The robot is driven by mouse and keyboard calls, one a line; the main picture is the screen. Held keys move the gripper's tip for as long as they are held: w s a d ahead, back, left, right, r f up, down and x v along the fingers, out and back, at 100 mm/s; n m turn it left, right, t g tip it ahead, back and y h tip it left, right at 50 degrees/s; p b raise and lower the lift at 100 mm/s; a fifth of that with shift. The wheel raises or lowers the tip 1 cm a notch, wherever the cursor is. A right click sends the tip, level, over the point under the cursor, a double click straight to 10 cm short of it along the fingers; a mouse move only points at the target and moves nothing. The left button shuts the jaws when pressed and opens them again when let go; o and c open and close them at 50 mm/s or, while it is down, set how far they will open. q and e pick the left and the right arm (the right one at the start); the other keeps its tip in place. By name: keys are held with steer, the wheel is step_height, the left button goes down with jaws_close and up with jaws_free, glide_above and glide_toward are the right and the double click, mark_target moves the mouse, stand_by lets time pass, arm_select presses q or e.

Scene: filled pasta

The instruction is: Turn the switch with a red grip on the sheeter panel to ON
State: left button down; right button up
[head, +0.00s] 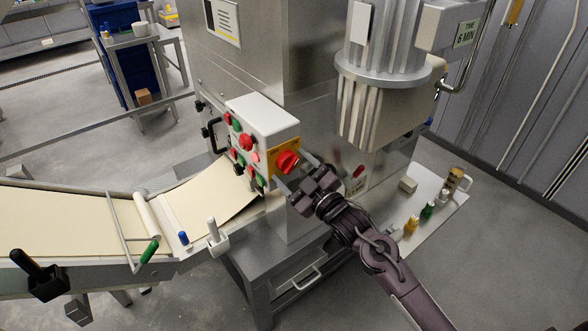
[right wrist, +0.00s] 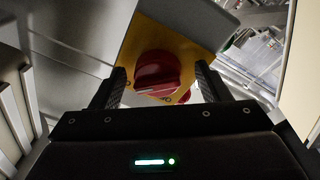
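The sheeter panel (head: 262,118) is a white box with red and green buttons on its front and a yellow plate (head: 284,149) on its right side. The switch with a red grip (head: 287,162) sits on that yellow plate. In the right wrist view the red grip (right wrist: 158,73) is round with a raised bar, between my fingers but beyond their tips. My right gripper (head: 295,172) is open at the switch; its fingers also show in the right wrist view (right wrist: 160,85). I see no clear contact. The ON marking is not readable. My left gripper is not in view.
A dough belt (head: 70,223) runs in from the left under the panel. The steel machine body (head: 245,60) and ribbed column (head: 375,100) stand behind. A low shelf (head: 440,205) with small bottles is at the right. Floor at lower right is clear.

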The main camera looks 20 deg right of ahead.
steer(key=b+v, duration=0.2)
steer(key=v, duration=0.5)
steer(key=shift+s+b, duration=0.3)
steer(key=shift+s, duration=0.1)
steer(key=shift+d, duration=0.15)
